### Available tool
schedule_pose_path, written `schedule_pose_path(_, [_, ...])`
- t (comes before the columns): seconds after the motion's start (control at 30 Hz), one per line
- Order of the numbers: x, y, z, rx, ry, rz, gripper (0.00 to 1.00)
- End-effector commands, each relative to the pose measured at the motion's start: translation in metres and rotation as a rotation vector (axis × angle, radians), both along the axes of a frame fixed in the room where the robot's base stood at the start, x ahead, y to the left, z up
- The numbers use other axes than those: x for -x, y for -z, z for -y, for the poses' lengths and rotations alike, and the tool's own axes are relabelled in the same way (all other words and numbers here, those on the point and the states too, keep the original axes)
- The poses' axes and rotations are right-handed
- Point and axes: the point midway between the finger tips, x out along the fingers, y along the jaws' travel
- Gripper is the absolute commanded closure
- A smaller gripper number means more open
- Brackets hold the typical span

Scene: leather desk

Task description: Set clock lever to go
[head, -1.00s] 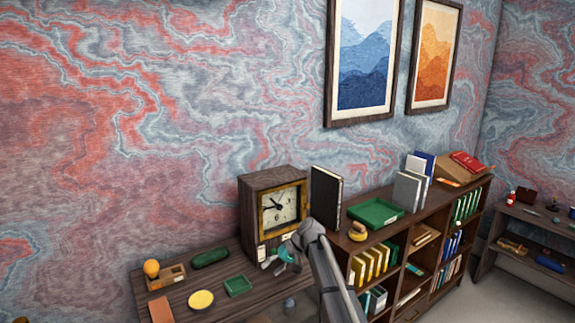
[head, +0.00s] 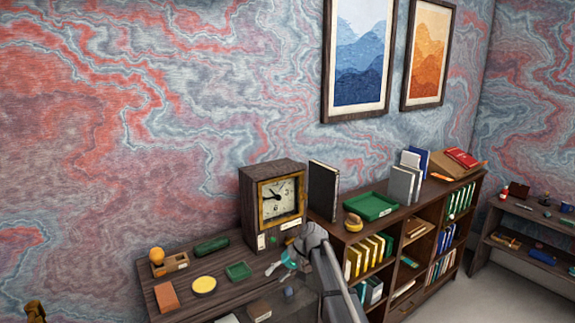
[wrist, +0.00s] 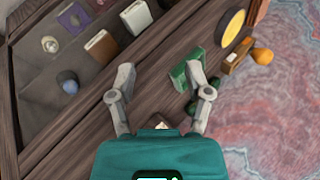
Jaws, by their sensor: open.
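The clock (head: 281,203) is a dark wooden box with a brass-framed cream dial, upright at the back right of the desk. Small pale labels (head: 291,224) show on its lower front. I cannot make out the lever or its setting. My gripper (head: 281,267) is in front of and below the clock, apart from it, with part of my arm beside it. In the wrist view my gripper (wrist: 160,78) has its fingers spread with nothing between them, above the desk top. The clock's face does not show in the wrist view.
On the desk are a green tray (head: 238,271), yellow disc (head: 204,285), dark green case (head: 211,245), reddish block (head: 166,296) and wooden holder (head: 176,262) with an orange ball (head: 156,255). A bookshelf (head: 405,262) stands close on the right.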

Motion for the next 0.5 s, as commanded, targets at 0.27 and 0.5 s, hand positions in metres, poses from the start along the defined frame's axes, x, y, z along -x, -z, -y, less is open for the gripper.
schedule_pose_path(0.27, [0.042, 0.026, 0.034, 0.110, 0.035, 0.002, 0.35])
schedule_pose_path(0.5, [0.102, 0.060, 0.085, 0.279, 0.092, 0.005, 0.35])
